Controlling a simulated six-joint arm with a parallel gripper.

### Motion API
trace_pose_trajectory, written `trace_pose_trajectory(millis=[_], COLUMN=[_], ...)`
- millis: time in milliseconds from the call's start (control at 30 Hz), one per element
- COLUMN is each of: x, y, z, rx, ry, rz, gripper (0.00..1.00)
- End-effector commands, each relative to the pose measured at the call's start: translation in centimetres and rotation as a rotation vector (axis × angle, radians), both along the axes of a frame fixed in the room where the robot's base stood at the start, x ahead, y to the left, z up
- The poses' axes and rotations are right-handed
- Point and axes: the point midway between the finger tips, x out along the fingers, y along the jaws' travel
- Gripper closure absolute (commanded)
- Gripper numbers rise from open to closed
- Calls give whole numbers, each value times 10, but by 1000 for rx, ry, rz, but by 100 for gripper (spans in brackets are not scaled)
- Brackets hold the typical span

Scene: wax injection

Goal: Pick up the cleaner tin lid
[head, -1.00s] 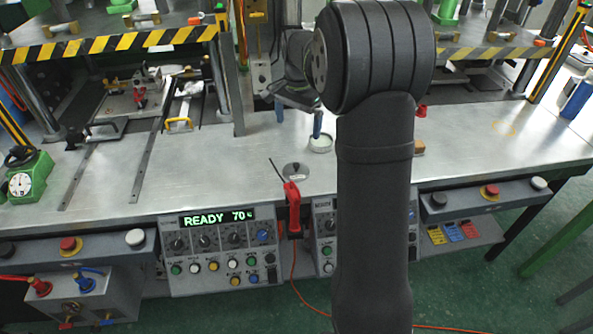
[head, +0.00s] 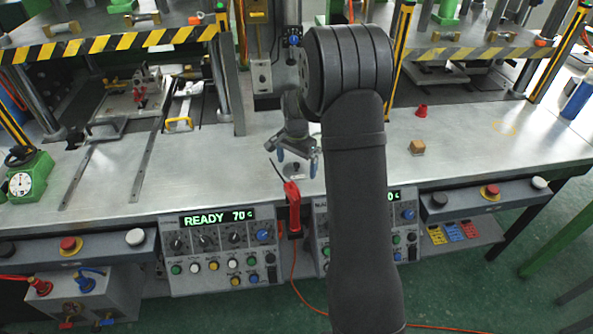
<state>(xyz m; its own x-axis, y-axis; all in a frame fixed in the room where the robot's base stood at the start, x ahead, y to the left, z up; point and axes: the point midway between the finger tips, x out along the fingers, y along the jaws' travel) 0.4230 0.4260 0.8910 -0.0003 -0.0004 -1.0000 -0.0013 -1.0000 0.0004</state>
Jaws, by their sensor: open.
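The cleaner tin lid (head: 293,172) is a small grey metal disc with a dark knob, lying on the metal bench top near the front edge. My gripper (head: 297,161) is open, pointing down, with its two blue-tipped fingers at either side of the lid's knob as seen from here. The gripper appears just above or around the lid; the exact height cannot be told. The lid's far part is partly covered by the gripper. The open tin is hidden behind my gripper and arm.
A red-handled tool (head: 293,200) with a cable hangs at the bench edge just in front of the lid. A tan block (head: 417,147) and a red cup-like piece (head: 421,110) stand to the right. The bench left of the lid is clear.

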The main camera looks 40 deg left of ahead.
Motion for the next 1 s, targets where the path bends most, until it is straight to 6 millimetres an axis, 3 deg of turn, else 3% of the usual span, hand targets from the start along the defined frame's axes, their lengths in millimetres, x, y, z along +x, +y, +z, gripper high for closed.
trace_pose_trajectory(millis=[300,567,867,1000], x=[0,0,0,1], y=[0,0,0,0], z=[-8,-7,-5,4], rx=[1,1,1,2], ry=[-1,-1,-1,-2], rz=[0,0,0,0], gripper=[0,46,47,47])
